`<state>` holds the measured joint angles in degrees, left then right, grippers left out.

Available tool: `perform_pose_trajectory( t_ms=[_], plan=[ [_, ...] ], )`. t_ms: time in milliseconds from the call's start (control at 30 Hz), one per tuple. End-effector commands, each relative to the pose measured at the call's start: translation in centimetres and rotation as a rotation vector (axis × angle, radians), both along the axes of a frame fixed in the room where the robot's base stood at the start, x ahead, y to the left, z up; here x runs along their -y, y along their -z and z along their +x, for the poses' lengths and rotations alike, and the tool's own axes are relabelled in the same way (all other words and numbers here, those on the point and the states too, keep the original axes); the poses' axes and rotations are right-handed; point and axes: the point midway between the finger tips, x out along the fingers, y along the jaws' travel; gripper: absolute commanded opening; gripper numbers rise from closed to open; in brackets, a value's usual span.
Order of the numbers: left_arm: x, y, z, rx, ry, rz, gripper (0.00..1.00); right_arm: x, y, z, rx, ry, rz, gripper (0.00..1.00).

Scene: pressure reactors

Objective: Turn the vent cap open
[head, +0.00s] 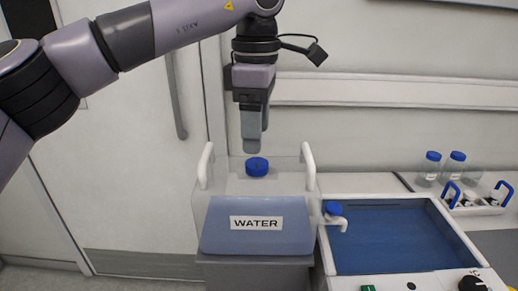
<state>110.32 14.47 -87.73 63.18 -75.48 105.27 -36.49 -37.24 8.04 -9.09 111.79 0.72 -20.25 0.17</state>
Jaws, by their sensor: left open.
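A clear water container (213,190) labelled "WATER" stands at the middle, with blue liquid in its lower part and a white handle at each side. A round blue cap (257,166) sits on its top. My right gripper is out of view.
A water bath (470,253) with blue liquid stands right of the container, with knobs on its front. Blue-capped bottles (430,166) and a white rack (478,208) are behind it at right. A wall and door are behind.

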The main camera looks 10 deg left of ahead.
Motion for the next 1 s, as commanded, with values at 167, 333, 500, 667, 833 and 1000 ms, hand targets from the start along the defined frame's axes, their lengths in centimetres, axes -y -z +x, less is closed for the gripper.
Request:
perform_pose_trajectory(
  t_ms=[167, 333, 500, 667, 833, 1000],
  plan=[
    [0.0, 2.9, -0.1, -0.003, 0.0, 0.0, 0.7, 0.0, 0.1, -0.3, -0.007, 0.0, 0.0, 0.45],
    [0.0, 4.9, -0.1, -0.002, 0.0, -0.002, 0.7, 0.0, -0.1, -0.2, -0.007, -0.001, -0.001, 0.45],
    [0.0, 5.7, -0.1, -0.001, 0.0, -0.002, 0.7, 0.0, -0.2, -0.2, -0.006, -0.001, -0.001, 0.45],
    [0.0, 5.7, -0.1, -0.001, 0.0, -0.003, 0.7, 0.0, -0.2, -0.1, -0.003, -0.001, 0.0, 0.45],
    [0.1, 5.7, -0.1, -0.001, 0.0, -0.003, 0.27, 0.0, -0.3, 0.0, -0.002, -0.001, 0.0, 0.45],
    [0.1, 5.6, -0.1, -0.001, -0.001, -0.003, 0.13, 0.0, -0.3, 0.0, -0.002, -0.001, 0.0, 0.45]
  ],
)
